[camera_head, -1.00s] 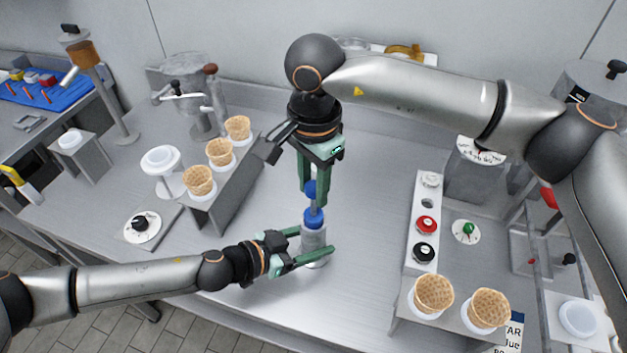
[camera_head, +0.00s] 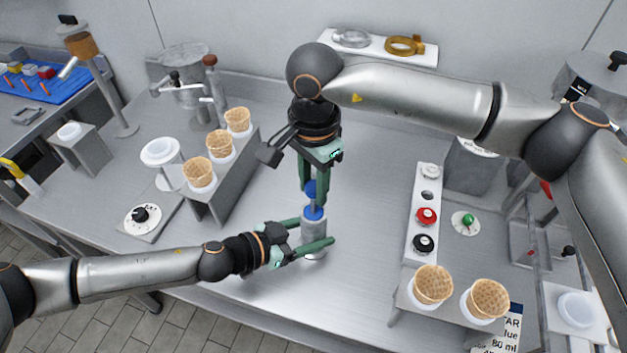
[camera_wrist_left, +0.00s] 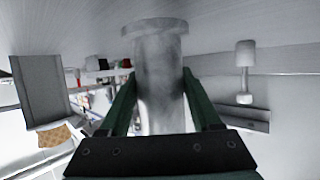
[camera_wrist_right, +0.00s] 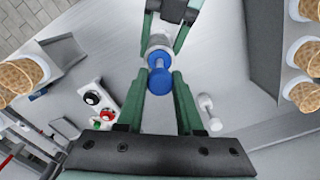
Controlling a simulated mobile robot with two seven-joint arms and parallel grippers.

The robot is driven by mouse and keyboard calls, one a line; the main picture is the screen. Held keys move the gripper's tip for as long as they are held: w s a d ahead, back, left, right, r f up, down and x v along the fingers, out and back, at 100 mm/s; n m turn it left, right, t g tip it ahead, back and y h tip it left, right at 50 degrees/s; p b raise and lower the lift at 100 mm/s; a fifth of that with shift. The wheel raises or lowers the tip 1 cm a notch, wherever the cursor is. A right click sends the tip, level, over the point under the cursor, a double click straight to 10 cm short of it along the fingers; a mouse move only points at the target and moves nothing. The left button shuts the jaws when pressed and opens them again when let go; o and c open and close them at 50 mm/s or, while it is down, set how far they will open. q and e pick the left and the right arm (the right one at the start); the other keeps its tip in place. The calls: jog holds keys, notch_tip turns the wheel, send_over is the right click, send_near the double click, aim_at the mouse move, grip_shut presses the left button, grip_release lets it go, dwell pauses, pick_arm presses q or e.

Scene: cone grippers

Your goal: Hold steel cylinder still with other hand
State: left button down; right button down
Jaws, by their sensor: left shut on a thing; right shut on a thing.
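The steel cylinder (camera_head: 314,240) stands upright on the steel counter, with a blue collar (camera_head: 313,213) at its top. My left gripper (camera_head: 317,231) is shut on the cylinder from the side, one finger on each side. The left wrist view shows the flanged cylinder (camera_wrist_left: 160,90) between the fingers. A blue knob (camera_head: 310,188) sits above the collar. My right gripper (camera_head: 313,190) points down and is shut on this knob. In the right wrist view the blue knob (camera_wrist_right: 160,82) is between the fingertips, partly hiding the cylinder (camera_wrist_right: 157,42).
Several waffle cones stand in a rack (camera_head: 226,182) left and another rack (camera_head: 402,304) at front right. A panel (camera_head: 425,210) with red and black knobs lies right of the cylinder. A dial (camera_head: 142,218) is at left.

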aim_at(314, 212)
jog(key=shift+f, duration=1.65)
jog(key=shift+c, duration=2.3)
grip_release()
notch_tip(314, 212, up, 12)
jog(key=shift+s+r, duration=0.1)
pick_arm(q)
grip_release()
jog(key=shift+a, duration=0.1)
